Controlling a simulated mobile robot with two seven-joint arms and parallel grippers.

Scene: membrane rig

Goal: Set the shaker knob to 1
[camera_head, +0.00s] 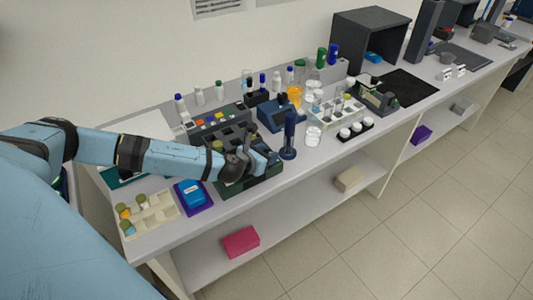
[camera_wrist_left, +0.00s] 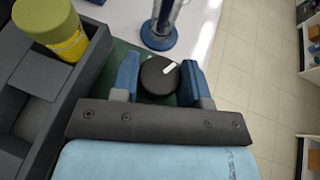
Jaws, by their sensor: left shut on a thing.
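The shaker (camera_head: 254,183) is a dark green box with a dark grey rack on top, near the front edge of the bench in the head view. Its round black knob (camera_wrist_left: 156,80) shows in the left wrist view, with a white pointer mark slanting toward the upper right. My left gripper (camera_wrist_left: 159,76) is shut on the knob, one blue finger on each side. In the head view the left gripper (camera_head: 268,160) is at the shaker and hides the knob. I cannot read any dial numbers. My right gripper is in neither view.
A blue-based cylinder (camera_head: 289,138) stands close to the right of the gripper. A yellow-capped vial (camera_wrist_left: 58,27) sits in the rack. A blue box on a purple mat (camera_head: 193,196) and a cream vial rack (camera_head: 148,215) are to the left. Glassware stands behind.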

